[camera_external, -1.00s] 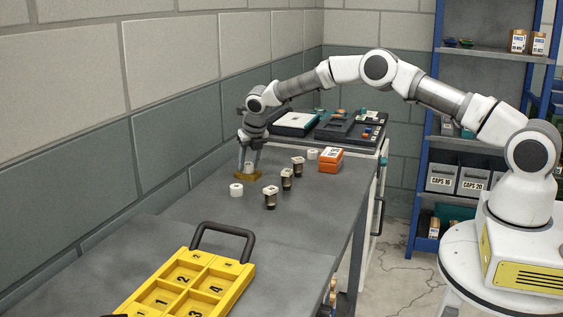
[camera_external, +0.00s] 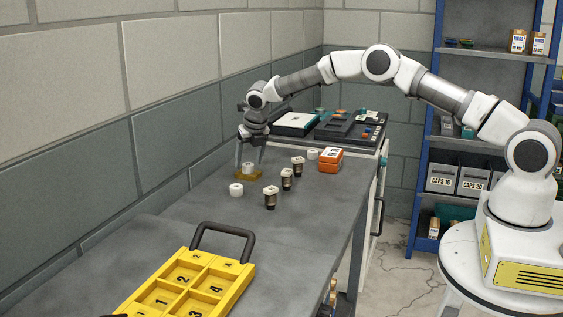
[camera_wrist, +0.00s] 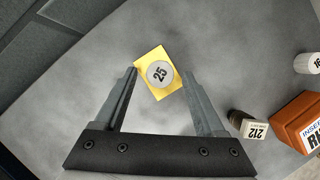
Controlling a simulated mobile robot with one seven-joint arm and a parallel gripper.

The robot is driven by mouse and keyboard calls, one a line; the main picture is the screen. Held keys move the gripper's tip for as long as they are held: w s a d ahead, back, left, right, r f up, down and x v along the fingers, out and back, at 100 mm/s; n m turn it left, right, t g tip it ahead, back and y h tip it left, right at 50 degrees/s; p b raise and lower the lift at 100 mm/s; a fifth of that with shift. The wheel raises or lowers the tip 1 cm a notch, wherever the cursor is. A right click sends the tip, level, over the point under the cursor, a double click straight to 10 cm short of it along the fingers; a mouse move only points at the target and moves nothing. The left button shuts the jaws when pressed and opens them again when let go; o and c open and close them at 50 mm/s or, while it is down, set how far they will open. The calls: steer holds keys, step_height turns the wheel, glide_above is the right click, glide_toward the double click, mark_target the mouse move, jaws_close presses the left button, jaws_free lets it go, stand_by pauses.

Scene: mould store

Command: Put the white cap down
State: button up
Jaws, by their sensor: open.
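A white cap (camera_wrist: 160,74) marked 25 lies flat on a small yellow pad (camera_wrist: 157,51) in the wrist view. In the external view the cap (camera_external: 248,168) rests on the same pad (camera_external: 241,175), on the grey bench near the wall. My gripper (camera_wrist: 160,73) is open and empty. Its two fingers stand apart, one to each side of the cap, with a gap to it. In the external view my gripper (camera_external: 250,166) points down over the pad.
Another white cap (camera_external: 236,190) stands nearer the camera. Several dark bottles with pale tops (camera_external: 270,198) stand to the right, with an orange box (camera_external: 330,160) and a white cap (camera_external: 313,154) behind. A yellow numbered tray (camera_external: 225,281) lies in front. Bare bench lies between.

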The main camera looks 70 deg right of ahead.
steer(key=s+a+r+m, duration=0.2)
steer(key=s+a+r, duration=0.1)
steer(key=r, duration=0.4)
steer(key=s+a+r+m, duration=0.1)
steer(key=s+a+r, duration=0.25)
steer(key=r, duration=0.35)
steer(key=s+a+r+m, duration=0.2)
steer(key=s+r, duration=0.1)
steer(key=r, duration=0.4)
steer(key=s+a+r+m, duration=0.5)
steer(key=s+r+m, duration=0.2)
steer(key=s, duration=0.5)
steer(key=s+a+f+m+t+y, duration=0.1)
steer(key=s+a+m, duration=0.2)
steer(key=s+m, duration=0.4)
steer(key=s+a+f+m+t+y, duration=0.1)
steer(key=s+m, duration=0.7)
steer(key=s, duration=1.2)
steer(key=a+y, duration=0.1)
steer(key=a, duration=0.1)
steer(key=shift+a+m, duration=0.3)
steer(key=shift+a, duration=0.1)
steer(key=shift+f, duration=0.1)
